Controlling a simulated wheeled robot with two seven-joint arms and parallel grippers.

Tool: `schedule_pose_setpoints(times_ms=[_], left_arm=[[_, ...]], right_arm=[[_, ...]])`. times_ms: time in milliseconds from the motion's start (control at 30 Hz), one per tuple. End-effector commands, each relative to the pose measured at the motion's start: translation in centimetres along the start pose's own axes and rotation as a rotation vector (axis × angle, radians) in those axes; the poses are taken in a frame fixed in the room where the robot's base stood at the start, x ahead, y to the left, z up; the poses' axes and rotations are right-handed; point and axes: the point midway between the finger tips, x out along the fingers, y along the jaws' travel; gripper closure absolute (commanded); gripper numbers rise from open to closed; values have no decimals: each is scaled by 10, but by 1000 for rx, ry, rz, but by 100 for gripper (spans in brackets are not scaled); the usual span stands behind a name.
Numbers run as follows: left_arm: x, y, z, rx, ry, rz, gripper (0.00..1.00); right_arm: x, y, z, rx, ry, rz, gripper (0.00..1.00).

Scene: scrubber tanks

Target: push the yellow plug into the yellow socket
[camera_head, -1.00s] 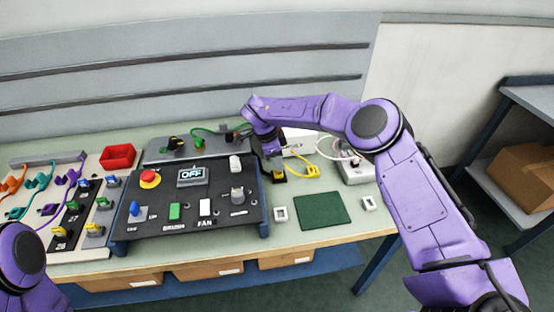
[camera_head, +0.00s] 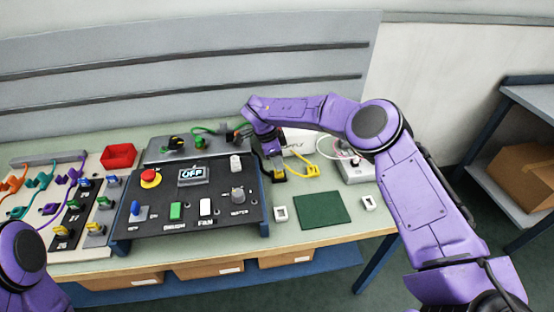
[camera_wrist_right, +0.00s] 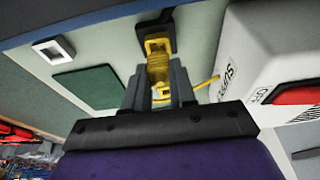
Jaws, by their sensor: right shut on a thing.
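My right gripper (camera_wrist_right: 160,85) is shut on the yellow plug (camera_wrist_right: 157,62), which shows between the fingers in the right wrist view. The plug's front end is at a dark block (camera_wrist_right: 155,30) with a yellow part at its opening. I cannot tell how deep the plug sits in it. In the head view my right gripper (camera_head: 274,166) points down at this black block (camera_head: 279,178), just right of the control panel. A yellow cable (camera_head: 305,171) runs right from there. My left arm shows at the lower left edge; its gripper is out of view.
The black control panel (camera_head: 222,217) stands close on the left. A green mat (camera_head: 321,210) and a small white frame (camera_head: 280,214) lie in front. The white supply box (camera_wrist_right: 262,70) is close beside the gripper. A red bin (camera_head: 118,157) stands at the back left.

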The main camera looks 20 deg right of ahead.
Motion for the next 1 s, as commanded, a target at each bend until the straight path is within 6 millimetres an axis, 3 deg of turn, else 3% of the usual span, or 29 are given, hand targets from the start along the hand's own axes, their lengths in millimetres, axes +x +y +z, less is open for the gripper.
schedule_pose_setpoints(times_ms=[667, 700, 767, 967, 1000], left_arm=[[13, 1, 5, 0, 0, 0, 57], [11, 1, 5, 0, 0, 0, 57], [11, 1, 5, 0, 0, 0, 57], [11, 1, 5, 0, 0, 0, 57], [11, 1, 5, 0, 0, 0, 57]], right_arm=[[21, 0, 6, 0, 1, 0, 100], [19, 0, 5, 0, 1, 0, 62], [19, 0, 5, 0, 1, 0, 45], [19, 0, 5, 0, 0, 0, 45], [19, 0, 5, 0, 0, 0, 35]])
